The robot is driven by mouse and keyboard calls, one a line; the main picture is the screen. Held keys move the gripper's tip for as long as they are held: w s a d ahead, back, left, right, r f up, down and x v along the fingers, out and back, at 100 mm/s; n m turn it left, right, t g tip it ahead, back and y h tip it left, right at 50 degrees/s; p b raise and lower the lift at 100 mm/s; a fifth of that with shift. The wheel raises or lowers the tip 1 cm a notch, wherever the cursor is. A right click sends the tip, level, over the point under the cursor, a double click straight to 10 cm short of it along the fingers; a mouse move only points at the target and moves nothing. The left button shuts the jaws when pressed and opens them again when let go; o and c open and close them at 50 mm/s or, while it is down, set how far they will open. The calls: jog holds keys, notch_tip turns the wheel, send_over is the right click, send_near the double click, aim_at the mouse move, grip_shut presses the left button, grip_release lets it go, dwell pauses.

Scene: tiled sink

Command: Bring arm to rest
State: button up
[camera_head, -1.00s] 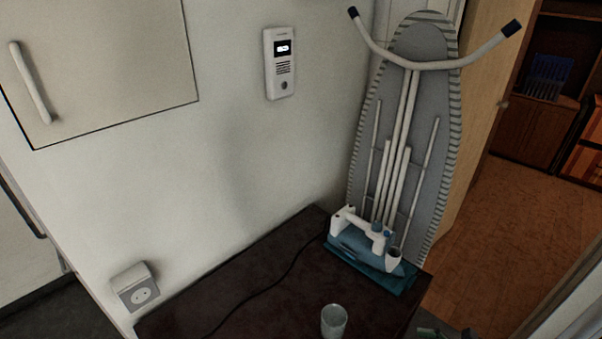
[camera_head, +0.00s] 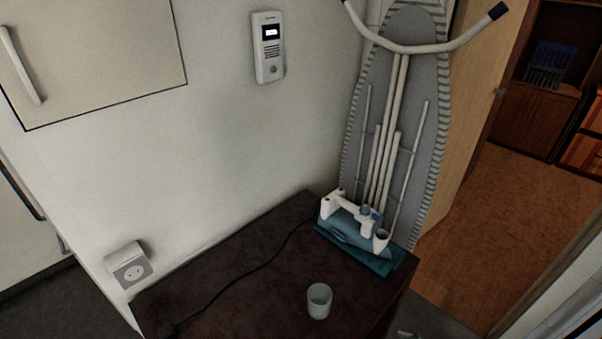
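My gripper is not in the head view now, and no clear part of my arm shows. A pale, empty-looking cup (camera_head: 319,301) stands upright on the dark table (camera_head: 250,300), near its front right part. Nothing touches the cup.
A blue and white iron (camera_head: 352,222) sits on a teal base (camera_head: 380,263) at the table's back right. Its dark cord (camera_head: 250,283) runs left across the table. An ironing board (camera_head: 398,120) leans behind. A wall socket (camera_head: 130,267) is at left. Open floor (camera_head: 500,210) lies right.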

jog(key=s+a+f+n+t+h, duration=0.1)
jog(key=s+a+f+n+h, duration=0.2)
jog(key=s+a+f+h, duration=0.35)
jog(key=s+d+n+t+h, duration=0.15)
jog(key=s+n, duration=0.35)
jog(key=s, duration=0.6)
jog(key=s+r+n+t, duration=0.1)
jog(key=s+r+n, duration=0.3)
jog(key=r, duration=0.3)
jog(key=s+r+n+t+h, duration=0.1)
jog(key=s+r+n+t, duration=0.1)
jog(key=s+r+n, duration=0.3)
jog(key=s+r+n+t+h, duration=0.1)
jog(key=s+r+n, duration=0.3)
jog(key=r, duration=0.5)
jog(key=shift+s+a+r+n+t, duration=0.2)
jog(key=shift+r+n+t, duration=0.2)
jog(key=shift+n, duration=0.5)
